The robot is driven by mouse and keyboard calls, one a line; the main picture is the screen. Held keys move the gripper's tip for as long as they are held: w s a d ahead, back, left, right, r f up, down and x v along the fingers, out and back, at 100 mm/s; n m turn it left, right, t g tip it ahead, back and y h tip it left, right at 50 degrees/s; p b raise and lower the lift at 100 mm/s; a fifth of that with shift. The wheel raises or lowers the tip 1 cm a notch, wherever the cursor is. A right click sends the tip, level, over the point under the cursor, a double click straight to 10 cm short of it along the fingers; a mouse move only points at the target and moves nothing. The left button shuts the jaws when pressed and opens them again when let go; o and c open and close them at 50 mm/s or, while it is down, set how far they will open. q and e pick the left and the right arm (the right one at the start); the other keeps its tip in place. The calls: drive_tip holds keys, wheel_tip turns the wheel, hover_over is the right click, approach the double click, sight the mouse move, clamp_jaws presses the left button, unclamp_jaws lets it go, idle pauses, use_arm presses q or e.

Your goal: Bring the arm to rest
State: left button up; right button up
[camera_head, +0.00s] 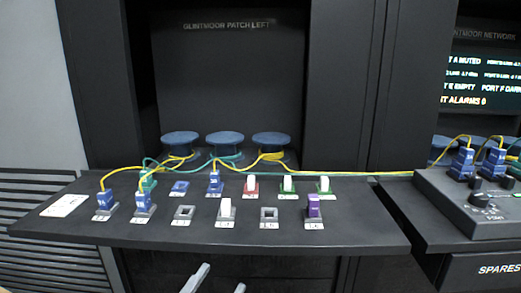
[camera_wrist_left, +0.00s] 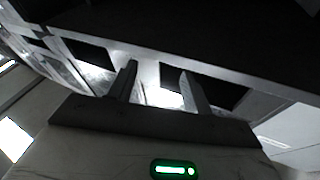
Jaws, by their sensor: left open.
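My left gripper (camera_head: 217,281) shows only as two light fingertips at the bottom edge of the head view, in front of and below the patch shelf (camera_head: 360,226). Its fingers stand apart and nothing is between them. The left wrist view shows the same open, empty fingers (camera_wrist_left: 158,85) under a dark overhanging edge (camera_wrist_left: 230,62). The rest of the left arm is hidden below the head view. My right gripper is in neither view.
The shelf carries blue plugs (camera_head: 105,199), a purple plug (camera_head: 314,206), white-capped ports and empty sockets (camera_head: 184,212). Yellow and green cables run to blue spools (camera_head: 225,140). A grey device (camera_head: 470,205) with blue plugs stands right, above a SPARES drawer (camera_head: 490,270).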

use_arm(q)
drive_tip(key=s+a+f+n+g+y+p, duration=0.3)
drive_tip(key=s+f+g+p, duration=0.1)
drive_tip(key=s+f, duration=0.1)
drive_tip(key=s+a+f+n+g+y+p, duration=0.2)
drive_tip(key=s+a+f+n+g+p, duration=0.1)
drive_tip(key=f, duration=0.5)
drive_tip(key=s+g+p, duration=0.1)
drive_tip(key=s+p, duration=0.1)
drive_tip(key=shift+s+a+f+y, duration=0.3)
drive_tip(key=shift+s+a+y, duration=0.1)
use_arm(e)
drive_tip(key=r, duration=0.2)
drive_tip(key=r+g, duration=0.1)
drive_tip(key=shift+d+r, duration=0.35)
